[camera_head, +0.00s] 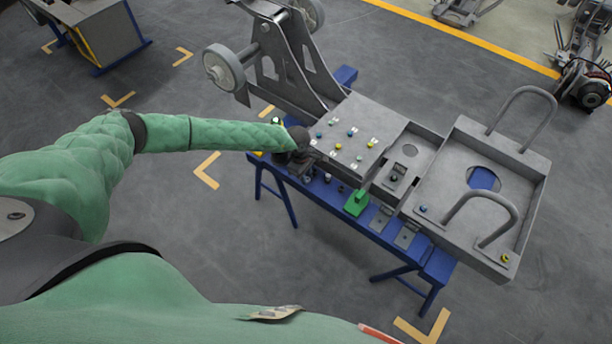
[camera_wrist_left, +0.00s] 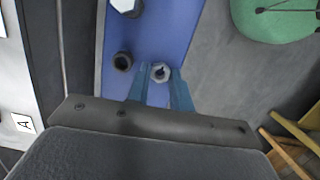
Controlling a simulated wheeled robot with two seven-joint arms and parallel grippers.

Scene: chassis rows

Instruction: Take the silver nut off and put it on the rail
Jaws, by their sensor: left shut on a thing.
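My left gripper (camera_head: 303,162) is at the near left edge of the grey chassis (camera_head: 420,178), above the blue rail (camera_head: 398,240). In the left wrist view its two blue fingers (camera_wrist_left: 163,80) are shut on a silver nut (camera_wrist_left: 161,71). The nut is over the blue rail surface (camera_wrist_left: 178,28); I cannot tell whether it touches it. A dark nut (camera_wrist_left: 122,61) sits on the rail beside it, apart from the fingers. A pale hexagonal piece (camera_wrist_left: 127,5) is cut off at the top. My right gripper is not in view.
The chassis plate carries several small coloured nuts (camera_head: 351,133). A green block (camera_head: 357,202) stands on the rail to the right of the gripper. Two handles (camera_head: 527,92) rise at the right. Two wheels (camera_head: 222,68) stand at the back left. Floor around is mostly clear.

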